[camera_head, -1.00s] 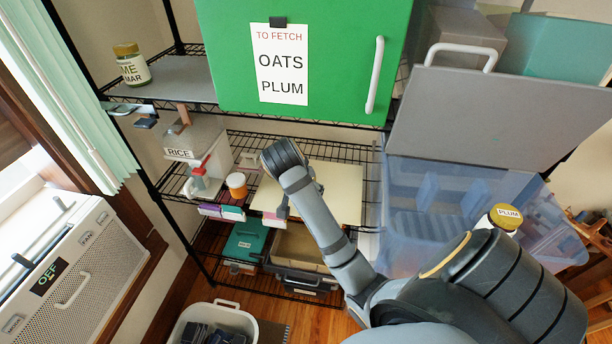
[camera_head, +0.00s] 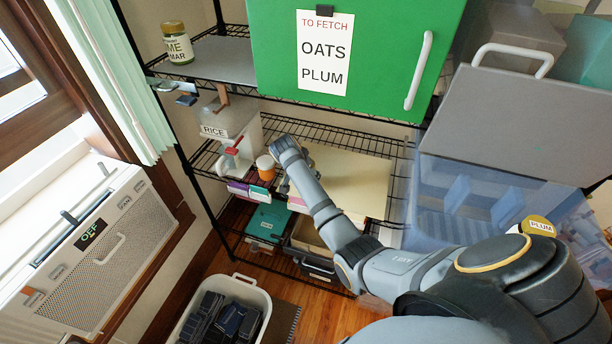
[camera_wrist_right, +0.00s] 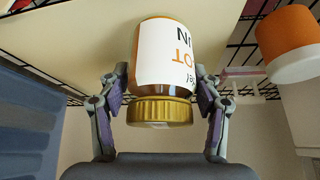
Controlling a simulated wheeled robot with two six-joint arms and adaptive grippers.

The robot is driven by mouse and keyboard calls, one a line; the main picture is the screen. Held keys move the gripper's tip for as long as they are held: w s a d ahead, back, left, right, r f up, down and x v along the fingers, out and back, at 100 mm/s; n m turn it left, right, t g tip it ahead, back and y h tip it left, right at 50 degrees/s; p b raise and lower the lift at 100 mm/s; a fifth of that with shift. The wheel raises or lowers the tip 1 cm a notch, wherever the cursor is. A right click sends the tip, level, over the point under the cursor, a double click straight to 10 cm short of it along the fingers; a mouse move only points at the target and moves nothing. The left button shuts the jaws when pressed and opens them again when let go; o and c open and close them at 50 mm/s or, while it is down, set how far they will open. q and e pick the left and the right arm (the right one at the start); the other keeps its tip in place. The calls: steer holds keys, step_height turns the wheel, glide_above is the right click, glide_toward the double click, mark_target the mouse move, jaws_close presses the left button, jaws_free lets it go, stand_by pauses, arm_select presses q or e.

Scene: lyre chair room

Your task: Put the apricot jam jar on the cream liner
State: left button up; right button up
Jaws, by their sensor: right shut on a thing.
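My right gripper (camera_wrist_right: 162,88) is shut on the apricot jam jar (camera_wrist_right: 162,55), with one finger on each side. The jar has a gold lid toward the gripper and a white label whose lettering is upside down and partly legible. The cream liner (camera_head: 358,182) lies on the middle wire shelf, partly covered by my right arm; a cream surface (camera_wrist_right: 70,40) also shows behind the jar in the wrist view. In the head view the right gripper is mostly hidden under its wrist, at the liner's left edge, and the jar cannot be made out. My left gripper is not in view.
A green door (camera_head: 385,50) hangs above the liner. A translucent blue bin (camera_head: 450,195) is at right, near a PLUM jar (camera_head: 540,226). A LIME jar (camera_head: 177,45) is upper left.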

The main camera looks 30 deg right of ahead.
steer(key=shift+s+f, duration=0.1)
steer(key=shift+f, duration=0.4)
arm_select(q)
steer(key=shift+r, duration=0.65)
arm_select(e)
steer(key=shift+f, duration=0.45)
steer(key=o, duration=1.5)
steer(key=shift+f, duration=0.1)
steer(key=shift+o, duration=0.2)
arm_select(q)
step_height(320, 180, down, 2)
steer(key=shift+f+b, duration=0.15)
steer(key=shift+b, duration=0.8)
arm_select(e)
steer(key=v, duration=1.2)
